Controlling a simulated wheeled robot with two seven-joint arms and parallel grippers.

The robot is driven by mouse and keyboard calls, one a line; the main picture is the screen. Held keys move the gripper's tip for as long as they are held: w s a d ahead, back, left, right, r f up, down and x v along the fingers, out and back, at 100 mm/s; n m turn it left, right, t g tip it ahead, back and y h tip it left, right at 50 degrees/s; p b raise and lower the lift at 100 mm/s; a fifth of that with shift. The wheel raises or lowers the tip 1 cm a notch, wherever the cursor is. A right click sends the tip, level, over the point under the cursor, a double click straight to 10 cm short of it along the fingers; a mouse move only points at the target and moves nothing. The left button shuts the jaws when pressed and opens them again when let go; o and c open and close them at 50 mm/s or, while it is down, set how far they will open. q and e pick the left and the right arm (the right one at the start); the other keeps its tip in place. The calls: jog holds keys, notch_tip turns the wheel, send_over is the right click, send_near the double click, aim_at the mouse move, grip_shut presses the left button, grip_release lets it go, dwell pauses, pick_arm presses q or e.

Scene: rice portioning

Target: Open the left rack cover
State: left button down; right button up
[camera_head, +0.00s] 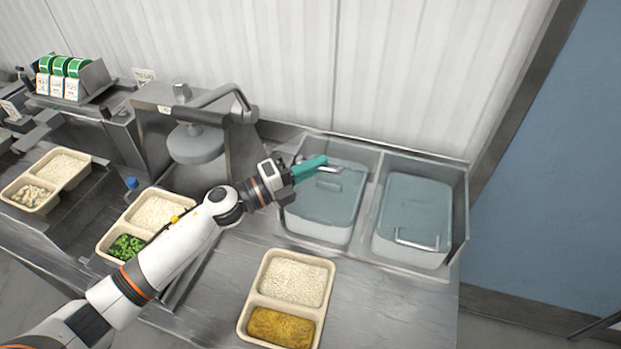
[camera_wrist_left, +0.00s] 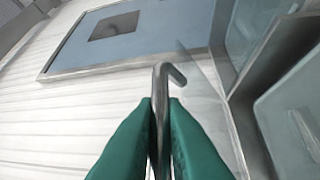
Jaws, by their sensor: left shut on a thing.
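The left rack (camera_head: 318,229) is a pale container in a metal frame, with a translucent blue-grey cover (camera_head: 330,196). My left gripper (camera_head: 322,164), with green fingers, is shut on the cover's metal handle (camera_head: 333,169), towards the rack's back. In the left wrist view the handle (camera_wrist_left: 160,92) stands between the green fingers (camera_wrist_left: 160,130), and a translucent pane edge (camera_wrist_left: 209,90) shows beside it. The cover looks tilted up, but its exact angle is hard to tell. My right gripper is not in view.
The right rack's cover (camera_head: 416,205) lies flat, its handle (camera_head: 415,241) near the front. A tray (camera_head: 289,293) with rice and yellow food sits on the counter in front. A dispenser (camera_head: 195,143) stands left of my gripper. The wall (camera_head: 400,70) is close behind.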

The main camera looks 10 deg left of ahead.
pick_arm(q)
jog(key=shift+w+d+r+p, duration=0.1)
jog(key=shift+w+r+p, duration=0.4)
jog(key=shift+r, duration=0.45)
jog(key=shift+w+d+r+p, duration=0.1)
jog(key=shift+w+r+p, duration=0.15)
jog(key=shift+w+r, duration=0.55)
jog(key=shift+s+r, duration=0.15)
jog(key=c, duration=1.5)
grip_release()
jog(key=b+v, duration=0.5)
jog(key=v, duration=0.7)
